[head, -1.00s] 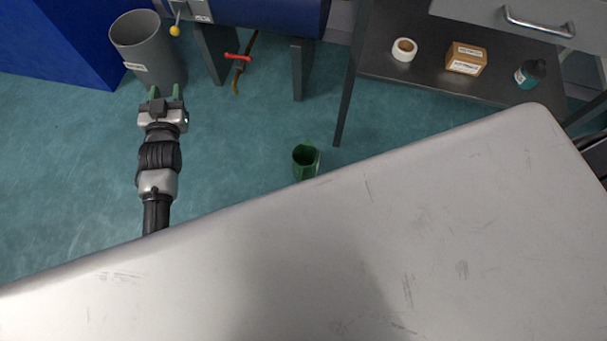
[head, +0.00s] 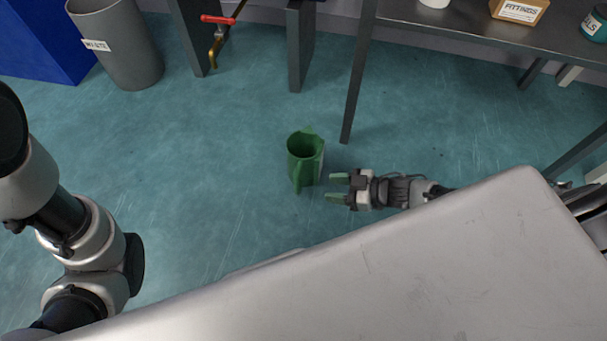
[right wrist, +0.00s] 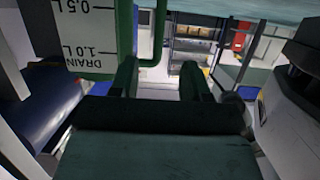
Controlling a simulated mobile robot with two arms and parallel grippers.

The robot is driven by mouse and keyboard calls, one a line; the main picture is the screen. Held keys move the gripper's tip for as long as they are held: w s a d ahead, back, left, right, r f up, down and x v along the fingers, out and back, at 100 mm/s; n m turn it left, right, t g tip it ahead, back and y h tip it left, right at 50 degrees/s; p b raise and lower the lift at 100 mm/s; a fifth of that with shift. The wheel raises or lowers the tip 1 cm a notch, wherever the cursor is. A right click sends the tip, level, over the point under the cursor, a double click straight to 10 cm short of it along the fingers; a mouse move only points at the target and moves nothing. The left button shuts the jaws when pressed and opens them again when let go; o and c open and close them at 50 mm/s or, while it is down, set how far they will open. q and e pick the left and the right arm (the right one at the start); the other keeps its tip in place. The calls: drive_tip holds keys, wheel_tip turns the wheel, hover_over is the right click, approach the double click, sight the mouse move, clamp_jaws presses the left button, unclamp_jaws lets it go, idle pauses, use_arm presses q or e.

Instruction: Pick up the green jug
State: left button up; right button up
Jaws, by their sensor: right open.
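The green jug (head: 302,160) stands upright on the floor in the middle of the head view, its open top facing up. Its white scale label (right wrist: 80,40) and green handle (right wrist: 158,35) show large in the right wrist view. My right gripper (head: 338,187) is open and empty, just right of the jug in the head view, fingers pointing left toward it. The same gripper (right wrist: 158,68) shows its two green fingers apart in the right wrist view. I cannot tell whether a finger touches the jug. My left arm shows at the left edge; its gripper is out of view.
A grey waste bin (head: 120,50) stands at the upper left, beside a blue cabinet (head: 45,40). A dark shelf (head: 450,22) holds a fittings box (head: 519,10). Its leg (head: 358,85) stands behind the jug. The floor left of the jug is clear.

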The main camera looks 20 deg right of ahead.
sight(297, 192)
drive_tip(key=b+x, duration=0.7)
drive_tip(key=x, duration=0.2)
drive_tip(key=shift+w+a+f, duration=0.1)
drive_tip(key=shift+w+a, duration=0.1)
drive_tip(key=shift+w, duration=0.1)
drive_tip(key=shift+w+a+b, duration=0.3)
drive_tip(key=shift+a+b, duration=0.05)
drive_tip(key=shift+a, duration=0.1)
drive_tip(key=shift+c, duration=0.5)
clamp_jaws()
drive_tip(key=shift+s, duration=0.1)
drive_tip(key=shift+a, duration=0.1)
